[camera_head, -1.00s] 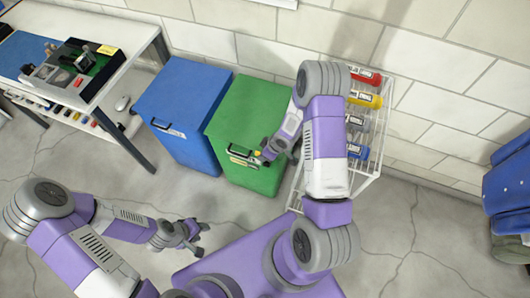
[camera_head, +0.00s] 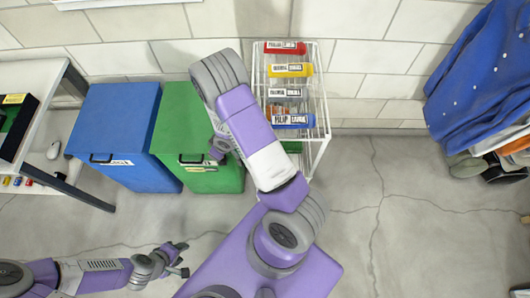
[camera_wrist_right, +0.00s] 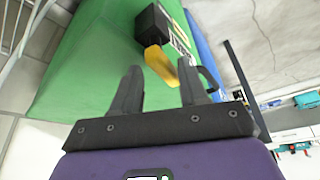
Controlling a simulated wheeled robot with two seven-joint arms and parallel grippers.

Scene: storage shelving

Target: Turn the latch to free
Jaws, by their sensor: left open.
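The latch shows in the right wrist view as a black block with a yellow lever (camera_wrist_right: 161,66) on the face of the green bin (camera_wrist_right: 88,50). My right gripper (camera_wrist_right: 160,82) is open. Its two dark fingers are spread, with the yellow lever just beyond and between their tips; I cannot tell if they touch it. In the head view my right gripper (camera_head: 220,148) is small, beside the green bin (camera_head: 183,128). I cannot make out the latch there. My left gripper (camera_head: 179,259) is open and empty over the floor at lower left.
A blue bin (camera_head: 112,122) stands left of the green one. A white wire rack (camera_head: 322,105) with several coloured tubes stands to its right. A table (camera_head: 45,110) is at far left, and clothes (camera_head: 485,80) hang at far right. The floor at right is clear.

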